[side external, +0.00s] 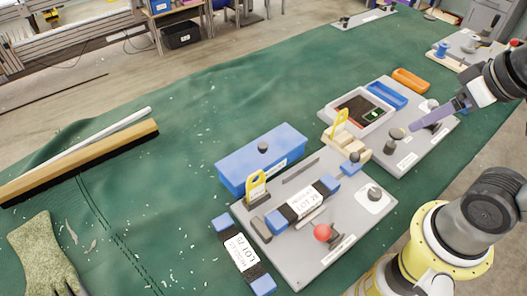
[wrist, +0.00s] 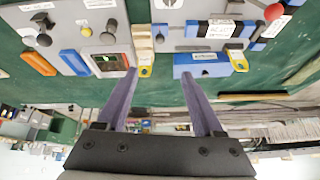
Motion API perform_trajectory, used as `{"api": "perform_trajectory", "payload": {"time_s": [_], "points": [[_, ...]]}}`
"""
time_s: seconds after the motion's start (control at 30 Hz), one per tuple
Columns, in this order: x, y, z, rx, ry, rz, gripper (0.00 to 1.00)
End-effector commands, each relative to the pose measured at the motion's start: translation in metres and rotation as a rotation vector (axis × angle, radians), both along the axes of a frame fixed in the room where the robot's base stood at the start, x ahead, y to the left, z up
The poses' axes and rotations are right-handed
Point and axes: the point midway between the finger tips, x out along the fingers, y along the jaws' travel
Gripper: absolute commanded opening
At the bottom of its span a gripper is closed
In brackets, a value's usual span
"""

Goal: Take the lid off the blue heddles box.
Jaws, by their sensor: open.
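The blue heddles box (side external: 255,172) stands on the green cloth at the back left edge of a grey board. Its lid (side external: 285,141) is on, with a black knob (side external: 263,147) on top. The box also shows in the wrist view (wrist: 215,67), beyond and right of the right fingertip. My gripper (side external: 413,125) is open and empty, with purple fingers, above the right-hand grey board, well to the right of the box. In the wrist view my gripper (wrist: 159,73) has its two fingers wide apart with nothing between them.
A brush (side external: 80,160) and glove (side external: 42,255) lie left.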

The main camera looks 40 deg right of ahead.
Motion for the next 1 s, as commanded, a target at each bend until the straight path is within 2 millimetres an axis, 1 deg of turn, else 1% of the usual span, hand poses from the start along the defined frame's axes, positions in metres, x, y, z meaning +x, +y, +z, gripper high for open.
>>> {"api": "perform_trajectory", "payload": {"time_s": [0.07, 0.13, 0.27, 0.37, 0.4, 0.47, 0.57, 0.6, 0.67, 0.7, 0.77, 0.8, 0.87, 0.9, 0.97, 1.0], "points": [[0.001, 0.001, 0.004, 0.067, -0.003, -0.121, 0.69], [0.006, 0.002, 0.015, 0.148, -0.02, -0.256, 0.69], [0.025, 0.005, 0.037, 0.309, -0.019, -0.522, 0.69], [0.046, 0.01, 0.052, 0.426, 0.004, -0.721, 0.69], [0.056, 0.013, 0.057, 0.471, 0.016, -0.8, 0.69], [0.072, 0.018, 0.064, 0.535, 0.042, -0.918, 0.69], [0.103, 0.028, 0.072, 0.631, 0.09, -1.119, 0.69], [0.116, 0.033, 0.073, 0.663, 0.112, -1.198, 0.69], [0.138, 0.043, 0.073, 0.705, 0.149, -1.321, 0.69], [0.154, 0.05, 0.071, 0.729, 0.174, -1.402, 0.69], [0.177, 0.062, 0.065, 0.753, 0.214, -1.517, 0.69], [0.191, 0.071, 0.059, 0.761, 0.237, -1.584, 0.69], [0.212, 0.084, 0.048, 0.763, 0.269, -1.672, 0.69], [0.225, 0.093, 0.038, 0.756, 0.289, -1.721, 0.69], [0.241, 0.107, 0.023, 0.736, 0.317, -1.77, 0.69], [0.25, 0.115, 0.012, 0.717, 0.333, -1.788, 0.69]]}}
